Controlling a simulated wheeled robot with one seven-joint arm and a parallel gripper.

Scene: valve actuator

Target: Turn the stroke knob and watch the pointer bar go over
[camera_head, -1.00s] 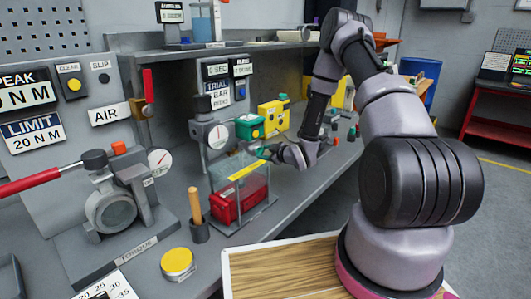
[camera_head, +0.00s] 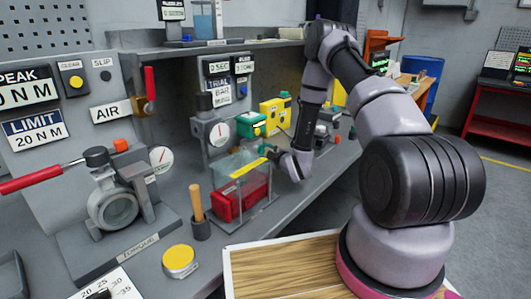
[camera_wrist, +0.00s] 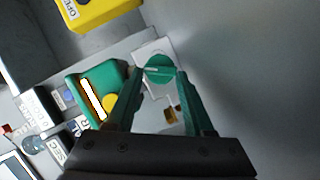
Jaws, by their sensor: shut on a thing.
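In the wrist view a round green knob (camera_wrist: 160,68) with a pale line across its face sits on a light plate. My gripper (camera_wrist: 161,76) is shut on this knob, with one green finger on each side. Beside it, to the left, is a green box (camera_wrist: 82,83) with a white bar (camera_wrist: 94,99) in a dark slot and a yellow button (camera_wrist: 110,103). In the head view the green box (camera_head: 250,124) stands on the bench, and my gripper (camera_head: 270,151) is just in front and to its right. The knob is hidden there.
A clear guarded stand holding a red box (camera_head: 228,203) is close below my gripper. A yellow box (camera_head: 274,115) stands behind the green one. A round dial (camera_head: 219,131) and a label panel (camera_head: 223,85) are to the left. A wooden-handled tool (camera_head: 197,203) stands in a cup.

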